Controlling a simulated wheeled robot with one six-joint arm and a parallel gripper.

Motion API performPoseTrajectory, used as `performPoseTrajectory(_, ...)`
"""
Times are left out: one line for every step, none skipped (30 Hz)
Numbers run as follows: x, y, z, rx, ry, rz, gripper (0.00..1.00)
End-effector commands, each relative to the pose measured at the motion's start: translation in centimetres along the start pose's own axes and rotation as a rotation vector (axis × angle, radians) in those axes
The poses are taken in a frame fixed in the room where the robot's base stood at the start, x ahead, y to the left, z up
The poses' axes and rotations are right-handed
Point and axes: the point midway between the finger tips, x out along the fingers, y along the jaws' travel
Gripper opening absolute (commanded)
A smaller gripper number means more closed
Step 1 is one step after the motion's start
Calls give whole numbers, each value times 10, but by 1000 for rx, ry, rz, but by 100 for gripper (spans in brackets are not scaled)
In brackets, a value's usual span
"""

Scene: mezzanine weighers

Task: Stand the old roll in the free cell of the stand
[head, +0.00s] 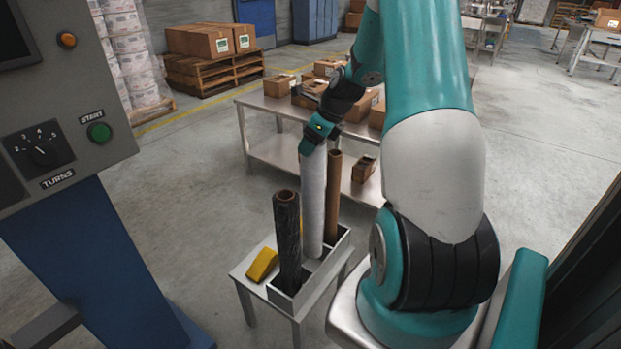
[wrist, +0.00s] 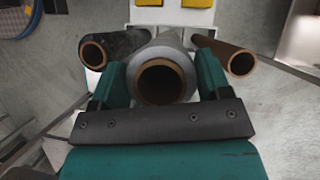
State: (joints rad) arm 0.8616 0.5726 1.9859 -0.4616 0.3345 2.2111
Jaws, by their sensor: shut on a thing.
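My gripper (head: 316,138) is shut on the upper end of a pale grey film roll (head: 313,205). The roll is upright, with its lower end at the middle cell of the stand (head: 318,278); whether it rests on the floor of the cell is hidden. In the wrist view, the roll's brown core (wrist: 161,83) faces up between the two teal fingers. A black-wrapped roll (head: 288,240) stands in the near cell, to the left. A bare brown tube (head: 333,195) stands in the far cell. Which one is the old roll is not marked.
A machine panel with a green start button (head: 99,132) rises at the left. A steel table (head: 270,103) with several cartons stands behind the stand. Open floor lies left of the table.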

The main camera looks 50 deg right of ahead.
Motion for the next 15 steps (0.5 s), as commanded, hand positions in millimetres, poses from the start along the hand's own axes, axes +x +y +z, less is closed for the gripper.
performPoseTrajectory(11, 0, -6, 1, 0, 2, 0)
performPoseTrajectory(17, 1, -9, 1, 0, 2, 0)
performPoseTrajectory(25, 0, -12, 0, 0, 2, 0)
performPoseTrajectory(30, 0, -15, 1, 0, 2, 0)
performPoseTrajectory(34, 0, -17, 0, -1, 2, 0)
performPoseTrajectory(40, 1, -20, 0, -1, 1, 0)
performPoseTrajectory(43, 0, -22, -1, -1, 1, 0)
performPoseTrajectory(46, 0, -23, -2, -2, 1, 0)
performPoseTrajectory(49, 0, -24, -2, -2, 0, 0)
performPoseTrajectory(51, 0, -25, -2, -3, -1, 0)
performPoseTrajectory(52, 0, -26, -2, -3, -1, 0)
performPoseTrajectory(53, 0, -26, -3, -3, -1, 0)
performPoseTrajectory(54, 0, -27, -2, -3, -1, 0)
performPoseTrajectory(56, 0, -28, -2, -3, -1, 0)
performPoseTrajectory(58, 0, -29, -2, -2, 0, 0)
